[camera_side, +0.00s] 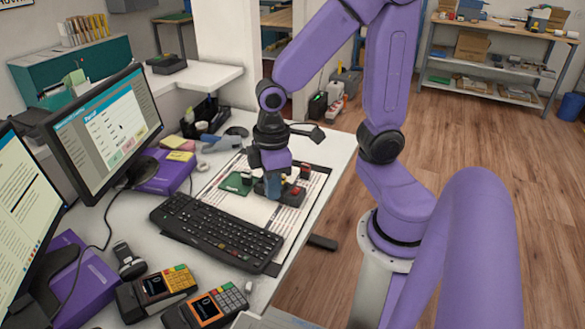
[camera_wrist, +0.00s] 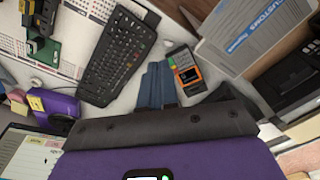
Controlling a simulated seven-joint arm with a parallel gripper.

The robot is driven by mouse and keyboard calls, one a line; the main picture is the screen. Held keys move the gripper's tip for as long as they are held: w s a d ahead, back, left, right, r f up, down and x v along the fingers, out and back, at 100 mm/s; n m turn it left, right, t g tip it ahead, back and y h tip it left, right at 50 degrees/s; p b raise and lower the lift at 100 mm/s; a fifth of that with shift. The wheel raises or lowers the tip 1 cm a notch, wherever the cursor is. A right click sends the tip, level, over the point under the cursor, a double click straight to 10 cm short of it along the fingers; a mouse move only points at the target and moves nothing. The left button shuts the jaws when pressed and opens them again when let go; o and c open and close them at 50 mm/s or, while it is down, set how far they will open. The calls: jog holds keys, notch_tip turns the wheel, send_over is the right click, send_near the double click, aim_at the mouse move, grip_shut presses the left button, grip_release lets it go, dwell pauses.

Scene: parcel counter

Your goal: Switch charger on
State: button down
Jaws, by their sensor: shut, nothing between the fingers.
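A dark block with red parts on top (camera_side: 292,194) lies on the papers behind the keyboard in the side view; it looks like the charger, but I cannot be sure. A green board (camera_side: 236,184) lies just left of it. My gripper (camera_side: 273,194) points down at the block's left side, its blue fingers shut and empty. I cannot tell whether they touch the block. In the wrist view the blue fingers (camera_wrist: 158,72) are together, and dark parts (camera_wrist: 42,18) and a green piece (camera_wrist: 18,48) show at the upper left. The switch position is too small to read.
The black keyboard (camera_side: 217,230) lies in front of the block. Two card terminals (camera_side: 155,290) (camera_side: 208,306) stand at the front edge. Monitors (camera_side: 104,128) and purple boxes (camera_side: 165,172) fill the left side. The counter's right edge is close to my gripper.

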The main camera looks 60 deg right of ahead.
jog(key=w+d+f+m, duration=0.3)
jog(key=w+d+f, duration=0.1)
jog(key=w+d, duration=0.25)
jog(key=m, duration=0.6)
send_near(293, 193)
jog(key=shift+w+f, duration=0.1)
jog(key=shift+f, duration=2.85)
jog(key=shift+f, duration=0.65)
jog(key=shift+w+r, duration=0.15)
jog(key=shift+r, duration=1.65)
dwell(0.3)
